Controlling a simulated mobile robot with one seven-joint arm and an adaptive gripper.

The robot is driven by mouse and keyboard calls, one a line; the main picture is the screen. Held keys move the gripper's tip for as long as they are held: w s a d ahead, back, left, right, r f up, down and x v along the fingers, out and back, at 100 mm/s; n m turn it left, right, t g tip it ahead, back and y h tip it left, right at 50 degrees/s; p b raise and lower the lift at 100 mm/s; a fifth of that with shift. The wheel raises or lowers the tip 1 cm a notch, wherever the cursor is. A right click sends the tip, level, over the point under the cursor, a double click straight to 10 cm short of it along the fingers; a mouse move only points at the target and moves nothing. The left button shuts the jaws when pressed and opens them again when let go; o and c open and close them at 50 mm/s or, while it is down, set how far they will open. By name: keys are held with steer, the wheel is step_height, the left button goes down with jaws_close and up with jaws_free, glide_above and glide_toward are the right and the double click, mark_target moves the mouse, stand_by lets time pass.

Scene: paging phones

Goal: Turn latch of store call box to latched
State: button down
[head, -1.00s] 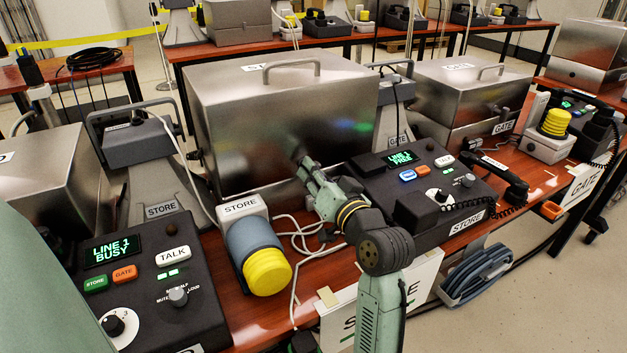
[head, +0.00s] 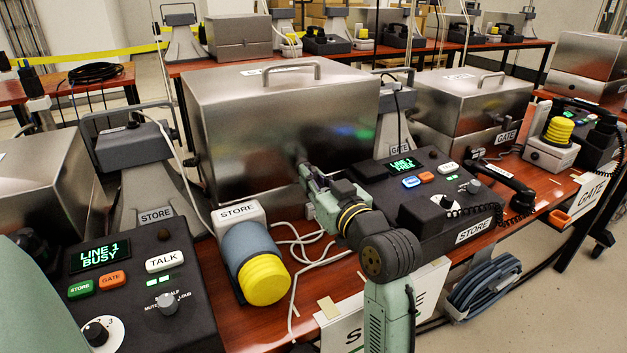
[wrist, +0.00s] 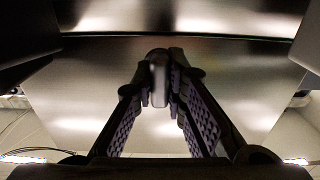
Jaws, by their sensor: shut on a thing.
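The store call box is the large brushed-metal box (head: 250,130) in the middle of the head view, its lid down and a handle on top. Its front face fills much of the wrist view (wrist: 80,95), with the dark lid seam above. The latch (wrist: 158,85) is a small rounded grey lever, roughly upright in the wrist view. My gripper (head: 304,172) reaches the front of the box from the right. In the wrist view my gripper (wrist: 160,75) has its two ridged fingers closed on the latch from both sides. The head view mostly hides the latch behind the gripper.
A black store phone console (head: 430,200) stands close right of my arm. A grey-blue cylinder with a yellow cap (head: 262,277) and white cables (head: 300,240) lie to the left. A busy console (head: 135,275) is at front left. The gate box (head: 470,105) stands further right.

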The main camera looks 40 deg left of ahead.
stand_by(0.3)
steer(key=c, duration=1.6)
jaws_free()
steer(key=v, duration=1.2)
steer(key=shift+f, duration=0.1)
